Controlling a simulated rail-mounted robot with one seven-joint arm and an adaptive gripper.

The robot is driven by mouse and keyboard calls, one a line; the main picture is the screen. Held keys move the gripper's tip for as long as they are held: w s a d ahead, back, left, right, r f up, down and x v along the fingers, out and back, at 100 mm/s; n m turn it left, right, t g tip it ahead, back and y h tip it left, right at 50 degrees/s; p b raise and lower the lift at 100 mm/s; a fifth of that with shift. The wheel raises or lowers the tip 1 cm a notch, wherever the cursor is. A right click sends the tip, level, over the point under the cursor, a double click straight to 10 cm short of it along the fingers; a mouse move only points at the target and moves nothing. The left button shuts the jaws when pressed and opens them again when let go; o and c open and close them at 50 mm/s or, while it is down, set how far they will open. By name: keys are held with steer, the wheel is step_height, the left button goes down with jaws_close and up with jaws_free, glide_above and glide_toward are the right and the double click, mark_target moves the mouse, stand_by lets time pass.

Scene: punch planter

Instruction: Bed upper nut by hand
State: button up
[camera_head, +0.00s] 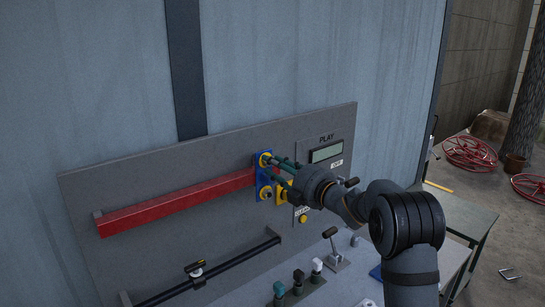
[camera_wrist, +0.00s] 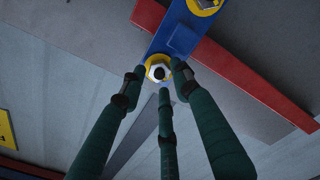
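The blue plate (camera_head: 264,177) is fixed upright on the grey panel at the right end of the red beam. It carries an upper yellow washer (camera_head: 264,158) and a lower yellow washer (camera_head: 266,195). My gripper (camera_head: 272,166) comes in from the right, its dark green fingers reaching toward the upper one. In the wrist view a pale hexagonal nut (camera_wrist: 158,71) with a dark centre sits on a yellow washer at the plate's end. My three fingertips (camera_wrist: 161,79) stand spread around this nut, close to it, with a small gap visible at the middle finger.
The red beam (camera_head: 175,202) runs left from the plate. Below it is a black rail (camera_head: 210,280) with a slider (camera_head: 195,268). Levers (camera_head: 335,247) and several small knobs stand on the bench below my gripper. A display box (camera_head: 326,152) is just right of the plate.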

steer(key=shift+w+a, duration=0.35)
steer(key=shift+w, duration=0.2)
steer(key=c, duration=0.3)
steer(key=c, duration=0.4)
jaws_close()
